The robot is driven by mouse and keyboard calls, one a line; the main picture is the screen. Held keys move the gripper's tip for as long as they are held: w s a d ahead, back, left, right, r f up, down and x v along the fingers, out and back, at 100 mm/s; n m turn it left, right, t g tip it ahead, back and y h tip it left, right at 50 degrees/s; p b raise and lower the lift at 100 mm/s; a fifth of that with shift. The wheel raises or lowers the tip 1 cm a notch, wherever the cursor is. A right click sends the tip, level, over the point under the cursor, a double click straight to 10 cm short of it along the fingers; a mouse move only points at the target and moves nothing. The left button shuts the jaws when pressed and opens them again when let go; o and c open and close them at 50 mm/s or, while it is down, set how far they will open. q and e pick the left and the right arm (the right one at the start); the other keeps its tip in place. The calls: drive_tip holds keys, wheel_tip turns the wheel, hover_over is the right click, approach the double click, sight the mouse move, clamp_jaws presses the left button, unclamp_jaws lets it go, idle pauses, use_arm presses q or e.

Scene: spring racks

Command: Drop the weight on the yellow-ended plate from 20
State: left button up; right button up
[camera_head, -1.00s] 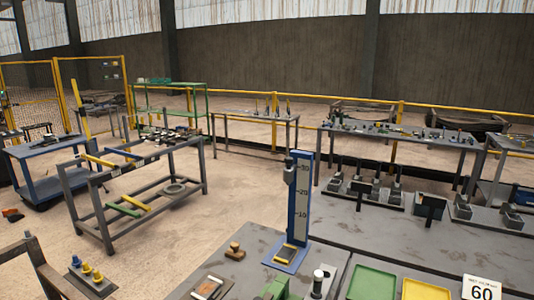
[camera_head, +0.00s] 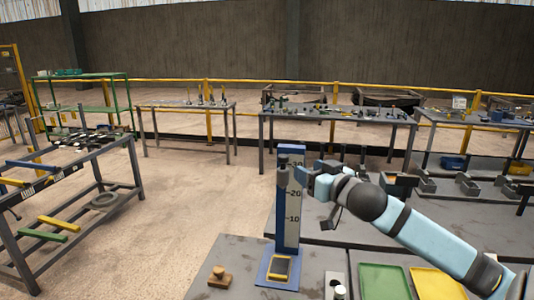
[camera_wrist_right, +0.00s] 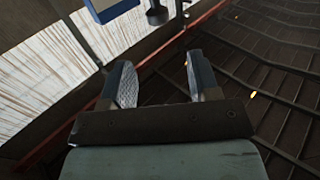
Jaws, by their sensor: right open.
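The drop tower (camera_head: 291,210) is a tall blue and white post marked 10, 20 and 30, standing upright on the near bench. The dark weight (camera_head: 283,172) is up on the tower's left side, close to the 30 mark. The yellow-ended plate (camera_head: 280,268) lies flat on the tower's blue foot. My right gripper (camera_head: 302,174) is beside the tower's upper part, just right of the weight. In the right wrist view my right gripper (camera_wrist_right: 160,72) is open and empty, with a dark cylinder, apparently the weight, beyond its fingertips. My left gripper is not in view.
A wooden-knobbed block (camera_head: 220,277) stands left of the tower foot. A green tray (camera_head: 384,280) and a yellow tray (camera_head: 437,283) lie to the right, below my right arm. A dark work table (camera_head: 340,113) stands behind the tower.

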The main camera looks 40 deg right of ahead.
sight(284, 168)
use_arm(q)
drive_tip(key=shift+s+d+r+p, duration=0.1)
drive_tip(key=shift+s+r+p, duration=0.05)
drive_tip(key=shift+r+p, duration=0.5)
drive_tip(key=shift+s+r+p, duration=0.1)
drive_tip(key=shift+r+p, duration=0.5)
use_arm(e)
drive_tip(key=w+d, duration=0.1)
drive_tip(key=w, duration=1.2)
drive_tip(key=shift+d, duration=0.35)
clamp_jaws()
use_arm(q)
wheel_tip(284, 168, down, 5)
drive_tip(key=b, duration=0.4)
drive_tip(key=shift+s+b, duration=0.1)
drive_tip(key=shift+b, duration=0.25)
use_arm(e)
wheel_tip(284, 168, down, 10)
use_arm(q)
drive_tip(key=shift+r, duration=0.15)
use_arm(e)
unclamp_jaws()
